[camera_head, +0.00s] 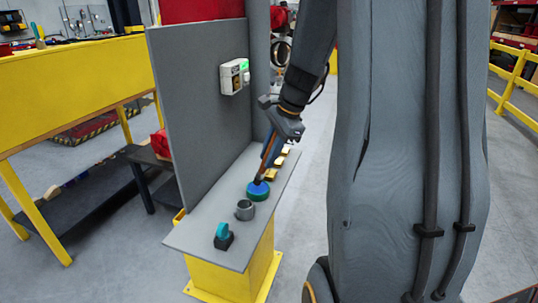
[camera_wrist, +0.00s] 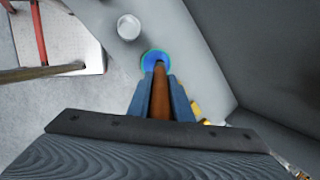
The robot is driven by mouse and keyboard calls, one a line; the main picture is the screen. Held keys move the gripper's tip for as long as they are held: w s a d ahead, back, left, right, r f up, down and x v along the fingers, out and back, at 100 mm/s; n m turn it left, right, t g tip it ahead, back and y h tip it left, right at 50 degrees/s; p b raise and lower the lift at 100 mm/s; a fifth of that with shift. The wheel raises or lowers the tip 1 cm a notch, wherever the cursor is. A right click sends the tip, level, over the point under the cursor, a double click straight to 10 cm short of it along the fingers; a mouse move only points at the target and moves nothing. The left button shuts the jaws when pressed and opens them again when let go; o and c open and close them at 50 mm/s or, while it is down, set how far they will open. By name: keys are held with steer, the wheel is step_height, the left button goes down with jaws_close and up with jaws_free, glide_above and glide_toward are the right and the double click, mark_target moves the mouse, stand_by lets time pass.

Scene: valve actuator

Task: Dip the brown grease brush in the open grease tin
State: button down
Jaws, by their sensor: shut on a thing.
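My gripper (camera_head: 271,146) is shut on the brown grease brush (camera_head: 265,161), above the grey shelf. In the wrist view, the brown handle (camera_wrist: 160,97) sits between the two blue-grey fingers (camera_wrist: 160,88). The brush points down and its dark lower end overlaps the open grease tin (camera_head: 258,194), a low round tin with a green rim and blue inside. The tin (camera_wrist: 146,58) also shows just beyond the handle in the wrist view. Whether the bristles touch the grease is hidden.
A grey cup (camera_head: 245,211) stands on the shelf (camera_head: 206,231) just in front of the tin. A teal and black object (camera_head: 223,237) is nearer the front edge. Yellow pieces (camera_head: 271,174) lie behind the tin. An upright grey panel (camera_head: 201,122) bounds the shelf's left side.

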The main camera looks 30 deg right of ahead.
steer(key=shift+f, duration=0.65)
stand_by(2.1)
steer(key=shift+r, duration=0.1)
steer(key=shift+r+p, duration=3.3)
steer(key=shift+r, duration=0.15)
